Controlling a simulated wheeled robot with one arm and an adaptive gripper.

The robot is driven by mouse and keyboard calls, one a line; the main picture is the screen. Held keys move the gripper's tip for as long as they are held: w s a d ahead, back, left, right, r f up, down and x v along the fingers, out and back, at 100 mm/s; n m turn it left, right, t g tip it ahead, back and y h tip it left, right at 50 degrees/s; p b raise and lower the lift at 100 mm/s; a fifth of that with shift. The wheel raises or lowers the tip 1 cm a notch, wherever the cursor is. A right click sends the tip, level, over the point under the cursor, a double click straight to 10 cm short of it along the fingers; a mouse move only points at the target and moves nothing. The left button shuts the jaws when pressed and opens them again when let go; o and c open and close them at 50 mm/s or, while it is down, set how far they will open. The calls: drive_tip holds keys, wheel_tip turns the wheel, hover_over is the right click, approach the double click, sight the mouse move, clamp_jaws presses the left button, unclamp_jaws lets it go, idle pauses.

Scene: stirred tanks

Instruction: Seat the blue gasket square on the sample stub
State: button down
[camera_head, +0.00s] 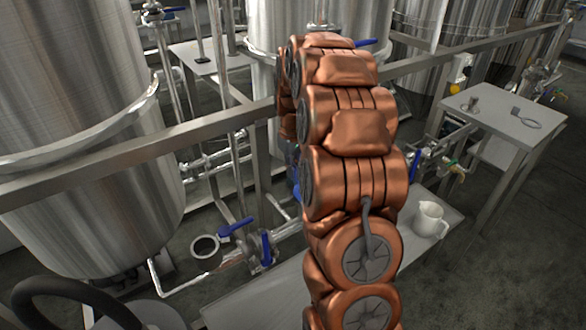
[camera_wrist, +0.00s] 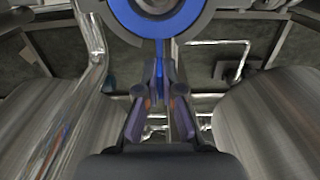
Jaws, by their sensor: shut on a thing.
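In the wrist view the blue gasket (camera_wrist: 158,29) is a flat ring at the top edge, partly cut off, with a narrow blue tab below it. My gripper (camera_wrist: 160,82) is shut on this tab from below. A grey round rim (camera_wrist: 197,28) shows around the blue ring; it looks like the end of the sample stub. The ring looks roughly centred on the rim, but I cannot tell whether they touch. In the head view my copper arm hides my gripper, the gasket and the stub.
Steel tanks (camera_head: 75,130) and a horizontal rail (camera_head: 140,150) stand around my arm. Blue-handled valves (camera_head: 237,226) and an open pipe end (camera_head: 205,246) are lower left. A white jug (camera_head: 430,220) stands on a low bench. A side table (camera_head: 500,125) at right holds a clamp (camera_head: 527,119) and a small metal part (camera_head: 473,104).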

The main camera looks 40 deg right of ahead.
drive_tip(key=shift+f, duration=0.65)
drive_tip(key=c, duration=1.2)
unclamp_jaws()
drive_tip(key=shift+c, duration=0.2)
wheel_tip(320, 180, up, 11)
drive_tip(key=shift+r, duration=0.5)
